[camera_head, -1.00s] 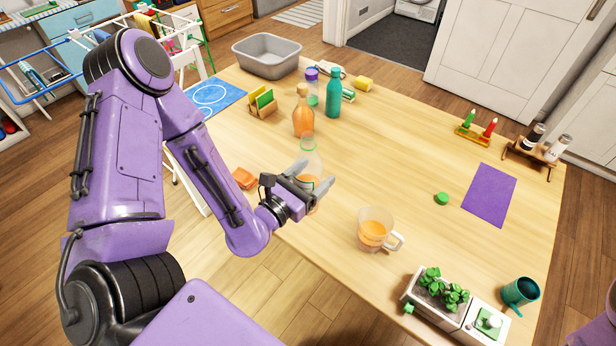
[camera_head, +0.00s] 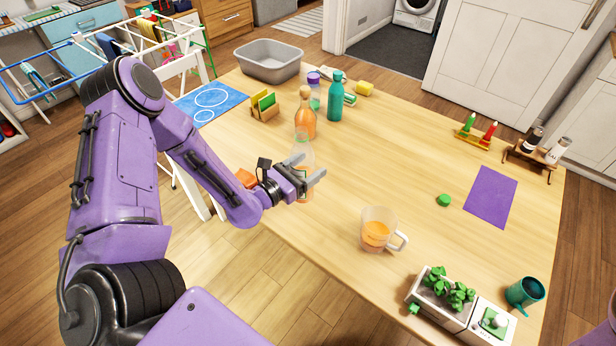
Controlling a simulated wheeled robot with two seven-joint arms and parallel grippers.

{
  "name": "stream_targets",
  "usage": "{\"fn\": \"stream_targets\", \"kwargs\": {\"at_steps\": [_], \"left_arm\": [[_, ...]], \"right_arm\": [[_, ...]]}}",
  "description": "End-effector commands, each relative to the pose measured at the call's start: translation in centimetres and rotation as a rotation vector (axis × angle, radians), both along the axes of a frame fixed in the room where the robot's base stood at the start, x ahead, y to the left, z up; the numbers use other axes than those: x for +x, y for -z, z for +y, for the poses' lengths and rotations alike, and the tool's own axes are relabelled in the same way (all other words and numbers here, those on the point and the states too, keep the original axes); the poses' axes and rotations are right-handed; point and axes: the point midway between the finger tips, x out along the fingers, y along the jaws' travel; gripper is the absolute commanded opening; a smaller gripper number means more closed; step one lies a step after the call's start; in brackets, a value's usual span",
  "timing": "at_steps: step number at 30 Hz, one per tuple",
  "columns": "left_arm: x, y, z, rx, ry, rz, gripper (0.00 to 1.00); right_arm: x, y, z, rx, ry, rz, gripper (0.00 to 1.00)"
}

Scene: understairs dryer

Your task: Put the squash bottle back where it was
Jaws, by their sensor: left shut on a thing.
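My left gripper (camera_head: 313,168) is shut on a clear bottle (camera_head: 302,153) with a green ring at its neck and a little orange liquid low down, which looks like the squash bottle. The bottle is about upright near the table's left edge; I cannot tell whether its base touches the wood. The jaws partly hide it. An orange-filled bottle (camera_head: 306,120) with a tan stopper stands just behind it. A green cap (camera_head: 443,200) lies apart on the right of the table. A clear jug (camera_head: 377,230) of orange drink stands at the front. My right gripper is out of view.
The table (camera_head: 390,150) is clear in its middle. At the back are a grey basin (camera_head: 268,58), a teal bottle (camera_head: 335,97), a purple-lidded bottle (camera_head: 314,90) and a card holder (camera_head: 264,105). A blue mat (camera_head: 211,101) with white circles lies left. A planter (camera_head: 441,298) stands at the front.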

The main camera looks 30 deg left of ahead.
Motion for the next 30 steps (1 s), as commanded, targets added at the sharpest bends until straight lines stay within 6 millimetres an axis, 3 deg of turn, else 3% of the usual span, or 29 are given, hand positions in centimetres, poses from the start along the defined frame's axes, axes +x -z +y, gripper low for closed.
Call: {"fn": "stream_targets", "kwargs": {"at_steps": [6,12,24,25,27,30], "left_arm": [[1.9,2.6,0.8,0.001,0.001,0.0,0.18],[1.8,5.1,0.8,-0.001,0.001,-0.001,0.18],[1.8,5.8,0.8,-0.002,0.001,-0.003,0.18],[1.8,5.8,0.8,-0.001,0.001,-0.001,0.79],[1.8,5.7,0.8,-0.001,0.001,-0.001,0.98],[1.8,5.7,0.8,-0.001,0.001,-0.001,0.98]], "right_arm": [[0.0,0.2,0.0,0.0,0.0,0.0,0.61],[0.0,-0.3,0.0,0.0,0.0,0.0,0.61],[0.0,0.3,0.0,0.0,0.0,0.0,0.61],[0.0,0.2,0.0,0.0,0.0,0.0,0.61],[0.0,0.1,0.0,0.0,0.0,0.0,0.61],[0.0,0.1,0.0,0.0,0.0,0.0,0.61]]}}
